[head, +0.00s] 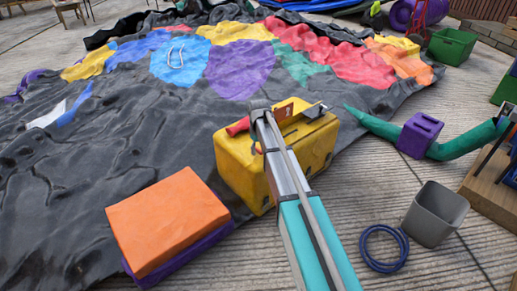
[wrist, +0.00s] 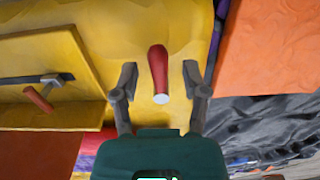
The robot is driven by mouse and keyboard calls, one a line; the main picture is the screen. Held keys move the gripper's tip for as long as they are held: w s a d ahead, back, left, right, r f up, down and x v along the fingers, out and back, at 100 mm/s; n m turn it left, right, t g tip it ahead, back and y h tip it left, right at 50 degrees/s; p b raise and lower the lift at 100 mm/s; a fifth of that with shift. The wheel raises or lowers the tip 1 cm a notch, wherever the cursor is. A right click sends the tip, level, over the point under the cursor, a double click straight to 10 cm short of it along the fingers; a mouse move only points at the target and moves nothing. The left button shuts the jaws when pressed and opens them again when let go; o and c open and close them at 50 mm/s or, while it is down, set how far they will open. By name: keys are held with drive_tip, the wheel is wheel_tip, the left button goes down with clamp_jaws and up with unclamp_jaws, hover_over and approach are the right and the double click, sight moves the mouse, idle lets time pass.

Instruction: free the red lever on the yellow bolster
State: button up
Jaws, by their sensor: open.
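The yellow bolster (head: 235,170) stands upright on the paving at the edge of the dark sheet. In the wrist view its yellow surface (wrist: 110,30) fills the upper left and middle. The red lever (wrist: 158,65) has a pale round end and lies between my gripper's two fingers, with gaps on both sides. What appears to be the same lever (head: 238,126) shows at the bolster's top left in the head view. My gripper (wrist: 160,78) is open; my arm largely hides it in the head view. Whether anything traps the lever is unclear.
A grey bar with a reddish handle (wrist: 38,98) lies left in the wrist view. An orange block (head: 165,222) on a purple one stands left of the bolster. A grey bin (head: 435,215), blue ring (head: 384,249) and green tube (head: 455,147) lie right.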

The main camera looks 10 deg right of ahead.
drive_tip(key=shift+w+d+n, duration=0.1)
drive_tip(key=shift+n, duration=0.3)
drive_tip(key=n, duration=0.2)
drive_tip(key=w+d+n, duration=0.1)
drive_tip(key=n, duration=0.4)
drive_tip(key=shift+w+d, duration=0.15)
drive_tip(key=shift+w, duration=0.2)
drive_tip(key=shift+r+n, duration=0.2)
drive_tip(key=shift+n, duration=0.1)
wheel_tip(320, 180, up, 14)
drive_tip(key=p, duration=1.4)
drive_tip(key=s+d+r+m+t+p, duration=0.1)
drive_tip(key=s+r+m+p, duration=0.2)
drive_tip(key=s+r+p, duration=0.9)
drive_tip(key=shift+d+r+p, duration=0.4)
drive_tip(key=shift+r+p, duration=0.4)
drive_tip(key=shift+p, duration=0.2)
drive_tip(key=shift+s, duration=0.1)
